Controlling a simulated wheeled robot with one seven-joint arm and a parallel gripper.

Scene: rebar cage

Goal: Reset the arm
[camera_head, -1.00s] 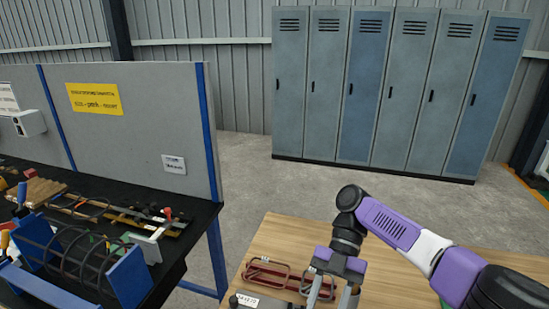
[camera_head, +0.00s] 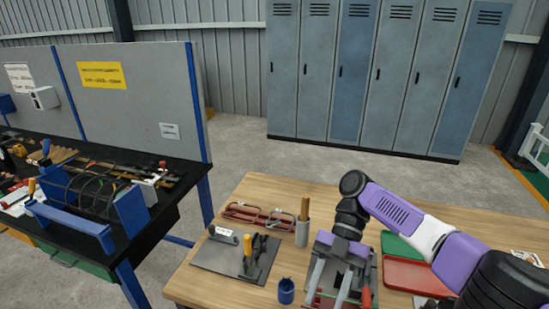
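My arm, purple, white and black, reaches in from the right in the head view. My gripper (camera_head: 331,283) points down over the wooden table (camera_head: 190,286). Its two grey fingers are spread apart, with nothing visible between them. Below and behind the fingers is a grey and red item (camera_head: 366,290), partly hidden by my gripper. I cannot tell if the fingers touch it.
On the wooden table are a dark mat (camera_head: 205,262) with tools, a blue cup (camera_head: 286,290), a grey holder (camera_head: 302,233) and red and green trays (camera_head: 408,272). Lockers (camera_head: 350,75) stand behind.

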